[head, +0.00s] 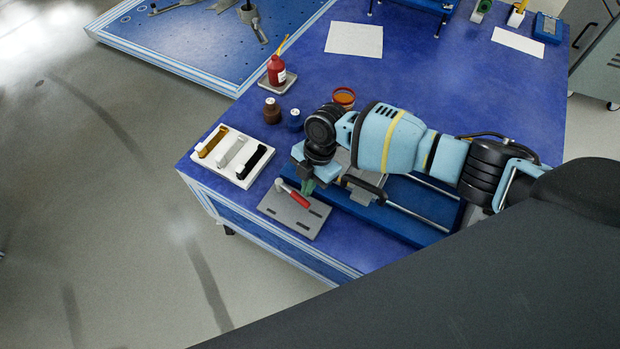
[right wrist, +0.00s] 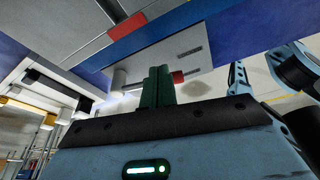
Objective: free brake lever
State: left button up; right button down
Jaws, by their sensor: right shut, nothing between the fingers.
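A lever with a red grip (head: 299,199) sits on a slotted grey plate (head: 312,219) near the front corner of the blue table. The red grip also shows in the right wrist view (right wrist: 178,77), just beside the fingers. My right gripper (head: 308,187) points down at the lever's pivot end, close to the red grip. In the right wrist view its green fingers (right wrist: 157,86) are together with nothing between them. Whether they touch the lever I cannot tell. My left gripper is not in view.
A blue fixture with metal rails (head: 420,205) lies beside the plate, under my right arm. A white tray (head: 233,157) with three handles stands to the left. A brown bottle (head: 272,111), a blue bottle (head: 295,120) and a red bottle (head: 277,72) stand behind.

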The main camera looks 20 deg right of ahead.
aim_at(300, 201)
jog(key=m+p, duration=0.1)
jog(key=s+a+m+p, duration=0.1)
jog(key=a+m+t+p, duration=0.1)
jog(key=shift+s+r+p, duration=0.25)
jog(key=shift+s+p, duration=0.05)
jog(key=shift+s+a+f+m+p, duration=0.15)
jog(key=shift+a+m+p, duration=0.3)
jog(key=shift+m, duration=0.45)
jog(key=shift+s+t, duration=0.1)
jog(key=shift+t, duration=0.2)
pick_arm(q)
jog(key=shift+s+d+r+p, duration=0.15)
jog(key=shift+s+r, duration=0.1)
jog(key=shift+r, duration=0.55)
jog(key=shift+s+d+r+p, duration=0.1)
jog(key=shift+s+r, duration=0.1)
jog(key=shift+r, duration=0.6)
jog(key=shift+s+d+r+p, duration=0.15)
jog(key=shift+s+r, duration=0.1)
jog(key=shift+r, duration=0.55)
pick_arm(e)
jog(key=shift+s+a, duration=0.15)
jog(key=shift+a, duration=0.3)
jog(key=shift+f, duration=0.1)
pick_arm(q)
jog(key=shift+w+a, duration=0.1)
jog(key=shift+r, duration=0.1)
